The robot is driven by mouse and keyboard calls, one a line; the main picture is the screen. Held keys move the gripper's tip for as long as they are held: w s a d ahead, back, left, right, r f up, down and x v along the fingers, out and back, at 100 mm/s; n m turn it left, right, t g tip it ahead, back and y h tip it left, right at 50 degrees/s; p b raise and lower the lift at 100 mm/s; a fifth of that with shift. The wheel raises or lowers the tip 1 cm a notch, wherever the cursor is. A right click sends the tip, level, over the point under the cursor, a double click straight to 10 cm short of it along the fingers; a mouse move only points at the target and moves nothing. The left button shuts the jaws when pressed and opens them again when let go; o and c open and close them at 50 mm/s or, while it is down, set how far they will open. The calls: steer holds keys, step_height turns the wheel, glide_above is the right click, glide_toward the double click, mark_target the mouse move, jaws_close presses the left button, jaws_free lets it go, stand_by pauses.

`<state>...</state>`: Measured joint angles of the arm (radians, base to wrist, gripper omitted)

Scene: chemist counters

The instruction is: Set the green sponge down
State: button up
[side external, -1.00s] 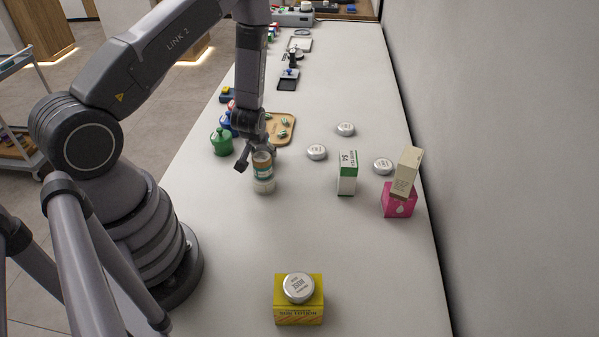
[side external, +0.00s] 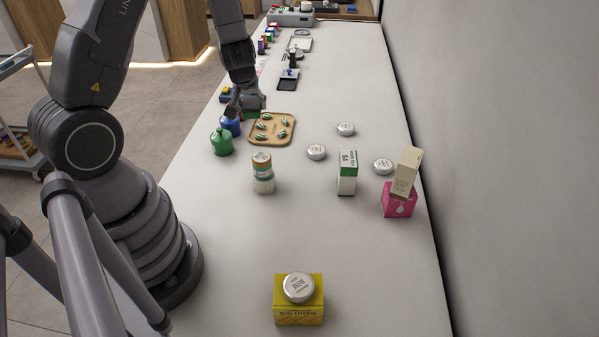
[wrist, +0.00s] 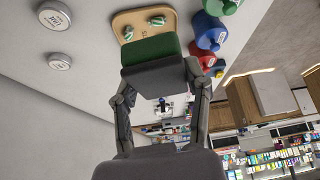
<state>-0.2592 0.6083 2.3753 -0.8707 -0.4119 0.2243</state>
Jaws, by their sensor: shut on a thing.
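The green sponge (wrist: 150,49) shows large in the wrist view, with a dark grey side facing the camera. My gripper (wrist: 158,82) is shut on it, a finger at each side. In the side view, a small green part of the sponge (side external: 251,114) shows beneath my gripper (side external: 244,104), by the upper left corner of the wooden tray (side external: 284,139). Most of it is hidden there by the fingers. I cannot tell whether its underside touches anything.
The tray holds several green-striped pieces. Blue (side external: 231,126) and green (side external: 221,143) jars stand left of it. Two stacked jars (side external: 262,173), silver tins (side external: 316,152) and a green-white box (side external: 348,173) stand nearer.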

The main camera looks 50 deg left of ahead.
steer(key=s+a+n+g+y, duration=0.1)
steer(key=s+a+n+g, duration=0.3)
steer(key=s+a+n, duration=0.4)
steer(key=n+g+h, duration=0.2)
steer(key=n+g, duration=0.2)
steer(key=n, duration=0.4)
glide_above(190, 170)
steer(key=f, duration=0.7)
steer(key=w+d+f, duration=0.1)
steer(key=f, duration=0.2)
steer(key=shift+f, duration=2.45)
steer(key=shift+f, duration=0.15)
steer(key=o, duration=0.9)
steer(key=shift+o, duration=0.2)
